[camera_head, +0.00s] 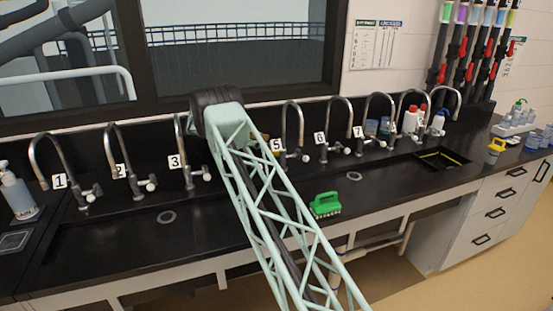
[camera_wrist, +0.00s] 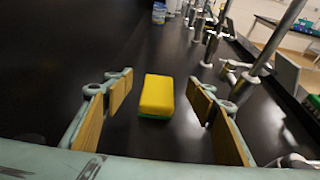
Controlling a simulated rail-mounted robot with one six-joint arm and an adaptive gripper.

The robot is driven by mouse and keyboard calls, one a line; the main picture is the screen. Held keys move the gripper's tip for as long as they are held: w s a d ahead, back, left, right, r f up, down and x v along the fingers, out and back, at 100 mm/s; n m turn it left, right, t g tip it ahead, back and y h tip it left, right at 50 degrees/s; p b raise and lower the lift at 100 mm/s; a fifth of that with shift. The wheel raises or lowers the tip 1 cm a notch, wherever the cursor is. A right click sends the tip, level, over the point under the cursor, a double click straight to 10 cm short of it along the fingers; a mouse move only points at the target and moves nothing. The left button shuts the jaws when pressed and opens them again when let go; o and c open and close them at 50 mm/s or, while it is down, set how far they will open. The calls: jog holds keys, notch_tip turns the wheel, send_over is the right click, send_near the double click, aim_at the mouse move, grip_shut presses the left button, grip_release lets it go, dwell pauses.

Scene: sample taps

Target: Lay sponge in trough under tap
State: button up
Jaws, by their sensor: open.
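The sponge (camera_wrist: 157,96) is a yellow block with a thin green underside. In the wrist view it lies on a black surface, between and slightly beyond the fingers of my gripper (camera_wrist: 160,84). The gripper is open, with a finger on each side and visible gaps to the sponge. In the head view my arm covers the gripper and most of that spot. The black trough (camera_head: 115,232) runs along the front of the bench. Curved taps stand behind it, including tap 3 (camera_head: 180,150), tap 5 (camera_head: 284,130) and tap 6 (camera_head: 328,128); labels 1, 2 and 7 also show.
A green brush (camera_head: 325,204) sits on the trough's front edge, right of my arm. A soap bottle (camera_head: 17,192) stands at far left. Bottles (camera_head: 411,119) stand behind the taps at right. A black basin (camera_head: 440,160) and yellow-topped container (camera_head: 495,150) are farther right.

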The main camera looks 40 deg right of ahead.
aim_at(276, 151)
jog(key=shift+f+b, duration=1.05)
jog(key=shift+f, duration=0.3)
jog(key=shift+s+d, duration=0.1)
jog(key=shift+d, duration=0.1)
jog(key=shift+b+x, duration=0.65)
jog(key=shift+x, duration=1.7)
jog(key=c, duration=0.8)
